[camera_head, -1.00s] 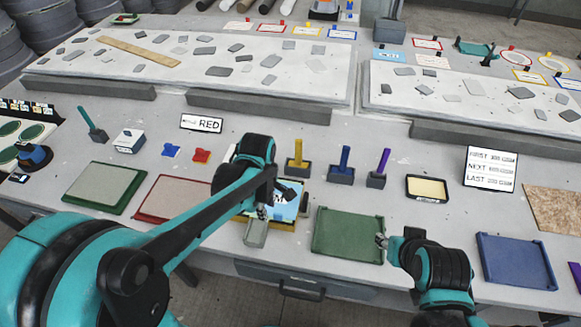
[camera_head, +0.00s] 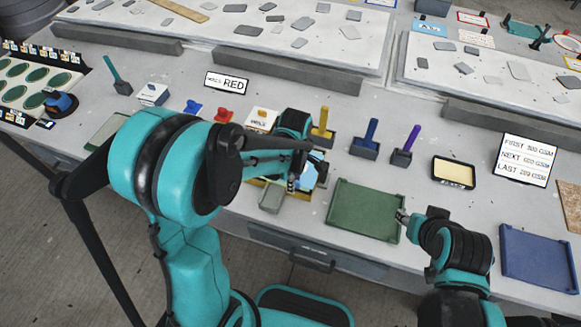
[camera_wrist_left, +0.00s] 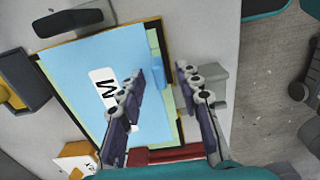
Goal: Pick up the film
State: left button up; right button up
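The film looks like the light-blue sheet with a white label marked M (camera_wrist_left: 90,65). It lies in a dark and yellow-edged holder, with a small blue tab (camera_wrist_left: 156,65) on one side. In the head view only a blue patch of the film (camera_head: 309,174) shows beside my left gripper (camera_head: 294,182). In the left wrist view, my left gripper (camera_wrist_left: 160,78) is open, its two fingers apart over the film's edge, with nothing visibly held. My right gripper (camera_head: 403,216) is by the right edge of the green tray; its fingers are too small to read.
A grey block (camera_head: 271,199) sticks out at the holder's front. Right of it are a green tray (camera_head: 365,211) and a blue tray (camera_head: 538,257). Upright-handled tools stand behind, including a yellow one (camera_head: 323,128). A RED sign (camera_head: 227,83) stands at the back.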

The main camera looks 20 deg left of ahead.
pick_arm(q)
jog(key=shift+r, duration=0.1)
grip_shut()
jog(key=shift+r+p, duration=0.3)
jog(key=shift+r, duration=0.2)
jog(key=r, duration=0.1)
jog(key=r+p, duration=0.1)
jog(key=r, duration=0.2)
jog(key=shift+s+d+p, duration=0.15)
jog(key=shift+d+p, duration=0.2)
jog(key=s+d+r+p, duration=0.2)
jog(key=s+d+r, duration=0.2)
jog(key=d, duration=0.6)
notch_tip(320, 180, up, 2)
jog(key=shift+s+p, duration=0.3)
jog(key=shift+p, duration=0.05)
